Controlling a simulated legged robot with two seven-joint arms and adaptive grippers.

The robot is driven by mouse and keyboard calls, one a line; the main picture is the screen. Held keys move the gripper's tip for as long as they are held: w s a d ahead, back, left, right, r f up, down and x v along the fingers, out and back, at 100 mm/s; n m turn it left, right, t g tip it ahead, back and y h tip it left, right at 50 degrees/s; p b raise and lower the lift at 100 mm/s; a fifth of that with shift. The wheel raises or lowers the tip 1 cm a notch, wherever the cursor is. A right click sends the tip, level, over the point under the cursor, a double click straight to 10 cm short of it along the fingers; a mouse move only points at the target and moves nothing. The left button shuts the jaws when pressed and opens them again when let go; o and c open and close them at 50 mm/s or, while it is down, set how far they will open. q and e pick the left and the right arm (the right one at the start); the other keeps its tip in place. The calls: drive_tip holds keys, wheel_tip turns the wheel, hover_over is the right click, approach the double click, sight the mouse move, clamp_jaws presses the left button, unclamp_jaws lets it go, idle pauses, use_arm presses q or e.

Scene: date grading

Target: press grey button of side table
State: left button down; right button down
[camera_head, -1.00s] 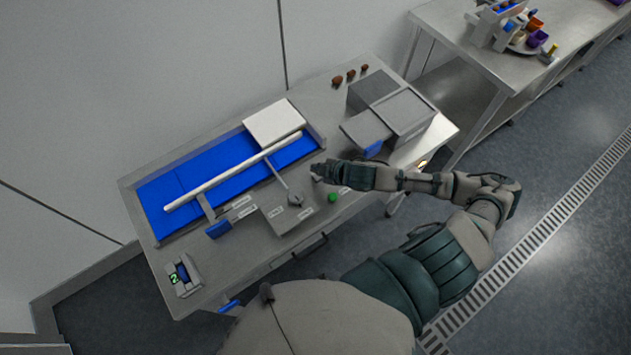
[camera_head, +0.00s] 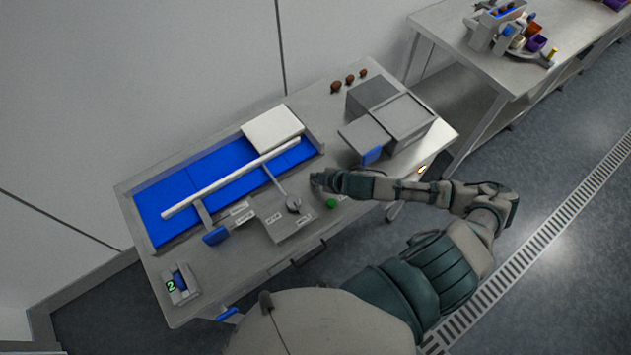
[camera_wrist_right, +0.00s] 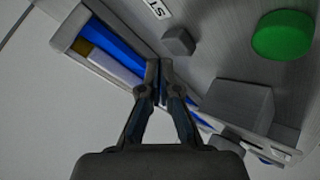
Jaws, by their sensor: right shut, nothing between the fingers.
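A small grey block (camera_wrist_right: 178,40), which looks like the grey button, stands on the table's metal face beside a partly cut-off label in the right wrist view. The round green button (camera_wrist_right: 283,35) is to its right; it also shows in the head view (camera_head: 331,203). My right gripper (camera_wrist_right: 158,78) is shut and empty, its tips appearing just below and left of the grey block, with a visible gap in the picture. In the head view my right gripper (camera_head: 316,181) is over the table by the green button; the grey block cannot be made out there. My left gripper is out of view.
The table carries a blue belt (camera_head: 180,191) with a white bar (camera_head: 230,178), a lever (camera_head: 292,203) and grey bins (camera_head: 405,118). A small display unit (camera_head: 180,285) sits at the near left corner. Another table (camera_head: 450,25) stands at upper right.

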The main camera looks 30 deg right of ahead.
drive_tip(key=shift+d, duration=0.25)
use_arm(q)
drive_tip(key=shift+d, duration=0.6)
use_arm(e)
drive_tip(key=shift+a, duration=0.15)
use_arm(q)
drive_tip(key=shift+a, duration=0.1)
use_arm(e)
drive_tip(key=shift+a, duration=0.1)
drive_tip(key=shift+a, duration=0.15)
drive_tip(key=shift+f, duration=0.3)
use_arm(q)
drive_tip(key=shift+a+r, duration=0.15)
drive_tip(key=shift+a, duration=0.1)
use_arm(e)
drive_tip(key=shift+d+f, duration=0.1)
drive_tip(key=shift+d, duration=0.15)
drive_tip(key=shift+d, duration=0.1)
